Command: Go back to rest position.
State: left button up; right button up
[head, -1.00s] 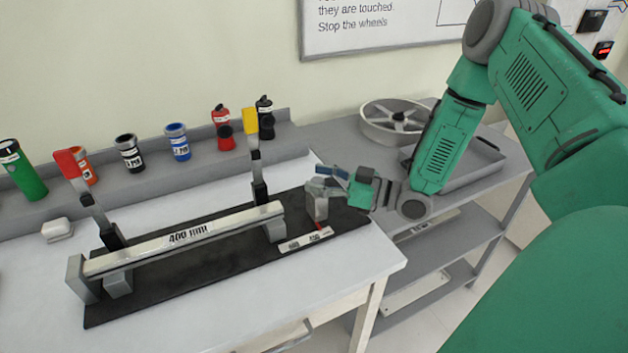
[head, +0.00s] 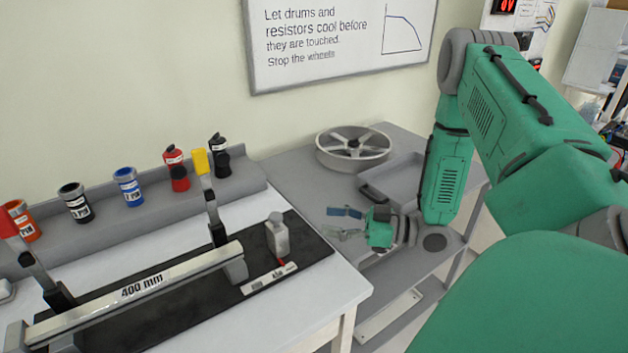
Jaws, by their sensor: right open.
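My right gripper (head: 345,223) is open and empty. It hangs just right of the white table's right edge, in front of the grey side bench, apart from the things on the table. My right arm (head: 445,175) comes in from the right. The chassis rig, a long bar marked 400 mm (head: 140,290), lies across a black mat (head: 190,308) on the white table. A small grey block with a knob (head: 277,238) stands on the mat's right part. My left gripper is not in view.
A spoked wheel (head: 353,146) and a grey tray (head: 400,180) rest on the grey bench (head: 290,165). Several labelled cans, such as a blue one (head: 128,187), stand on a ledge at the wall. Two upright levers, one yellow-tipped (head: 201,162), rise by the bar.

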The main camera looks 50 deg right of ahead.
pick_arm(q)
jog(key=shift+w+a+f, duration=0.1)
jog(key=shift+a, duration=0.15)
pick_arm(e)
jog(key=shift+s+a+r, duration=0.15)
jog(key=shift+a, duration=0.15)
jog(key=shift+d, duration=0.1)
